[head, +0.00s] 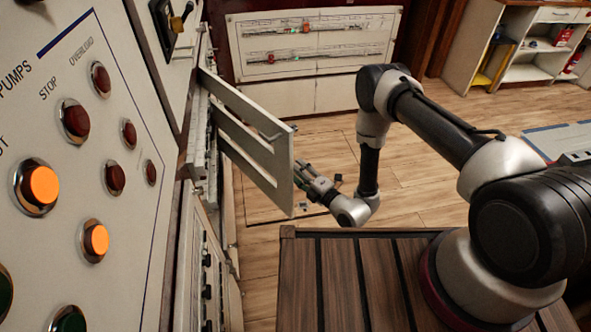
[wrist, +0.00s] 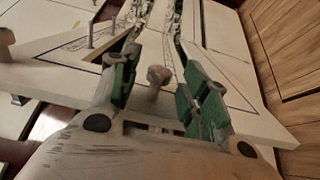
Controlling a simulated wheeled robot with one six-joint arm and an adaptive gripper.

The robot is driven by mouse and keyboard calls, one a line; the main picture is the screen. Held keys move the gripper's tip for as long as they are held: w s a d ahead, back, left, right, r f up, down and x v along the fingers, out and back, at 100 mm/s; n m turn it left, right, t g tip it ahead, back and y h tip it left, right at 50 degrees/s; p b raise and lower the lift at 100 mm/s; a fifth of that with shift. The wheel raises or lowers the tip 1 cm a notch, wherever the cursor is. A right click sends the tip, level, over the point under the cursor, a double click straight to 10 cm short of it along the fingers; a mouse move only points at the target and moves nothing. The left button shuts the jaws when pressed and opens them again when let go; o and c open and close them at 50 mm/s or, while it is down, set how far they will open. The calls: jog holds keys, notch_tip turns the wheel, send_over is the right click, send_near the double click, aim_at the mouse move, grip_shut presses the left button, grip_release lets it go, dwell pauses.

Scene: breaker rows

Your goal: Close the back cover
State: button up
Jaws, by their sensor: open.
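A white slotted cover (head: 282,165) stands swung open from the breaker cabinet on the left, jutting out into the room; it appears to be the back cover. My gripper (head: 308,178) is beside its free end, on the right, and is open. In the wrist view, the green-padded fingers of my gripper (wrist: 155,92) are spread, with a small rounded knob (wrist: 158,76) showing between them. The white panel surface (wrist: 235,110) lies beyond and beside the fingers. Whether the fingers touch the knob or panel cannot be told.
The cabinet front (head: 100,190) with lit orange buttons fills the left. Breaker rows (head: 207,285) lie below the open cover. A wooden-topped surface (head: 335,285) stands in front. A white panel (head: 310,45) and a shelf (head: 525,60) are at the back. Floor (head: 430,175) beyond my arm is clear.

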jog(key=v, duration=0.9)
jog(key=shift+s+d, duration=0.25)
jog(key=shift+s, duration=0.1)
jog(key=shift+c, duration=0.3)
